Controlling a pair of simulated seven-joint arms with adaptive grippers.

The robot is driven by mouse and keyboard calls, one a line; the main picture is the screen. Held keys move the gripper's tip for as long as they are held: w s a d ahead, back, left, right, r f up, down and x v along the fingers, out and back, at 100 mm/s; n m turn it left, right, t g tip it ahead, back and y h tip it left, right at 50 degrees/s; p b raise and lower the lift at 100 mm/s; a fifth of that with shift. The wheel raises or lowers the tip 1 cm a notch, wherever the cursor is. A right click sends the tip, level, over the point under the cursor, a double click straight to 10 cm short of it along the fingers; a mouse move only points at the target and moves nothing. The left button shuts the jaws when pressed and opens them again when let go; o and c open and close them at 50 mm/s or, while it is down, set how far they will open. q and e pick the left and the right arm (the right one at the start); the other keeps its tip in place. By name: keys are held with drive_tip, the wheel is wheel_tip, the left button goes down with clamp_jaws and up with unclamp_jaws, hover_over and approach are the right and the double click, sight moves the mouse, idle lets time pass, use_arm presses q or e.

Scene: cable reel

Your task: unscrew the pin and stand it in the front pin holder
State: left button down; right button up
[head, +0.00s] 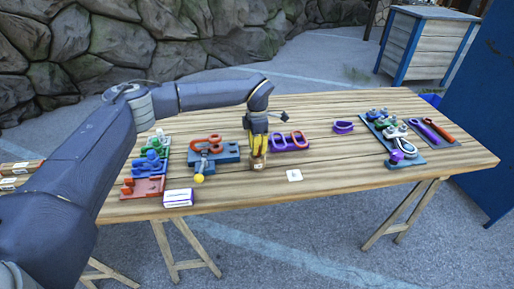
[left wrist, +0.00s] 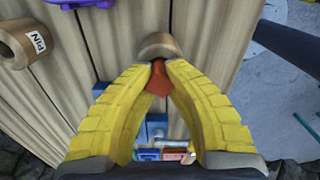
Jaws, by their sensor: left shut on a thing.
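My left gripper (head: 257,152) points down near the middle of the table, its yellow fingers closed together. In the left wrist view its fingertips (left wrist: 159,78) are shut on an orange-red piece, the pin (left wrist: 158,81). A round wooden holder (left wrist: 160,44) lies just past the fingertips, right by the pin; whether the pin is inside it I cannot tell. Another wooden holder (left wrist: 13,46), labelled PIN, stands apart at the left of that view. In the head view a red shackle (head: 207,142) lies on a blue base (head: 229,153) left of the gripper. My right gripper is not in view.
A board with shackles (head: 392,137) and two handled tools (head: 435,131) are at the right. Coloured trays (head: 145,187) and a white box (head: 178,198) are at the left.

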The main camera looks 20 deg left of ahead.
use_arm(q)
drive_tip(key=shift+f, duration=0.35)
idle(0.4)
drive_tip(key=c, duration=1.4)
unclamp_jaws()
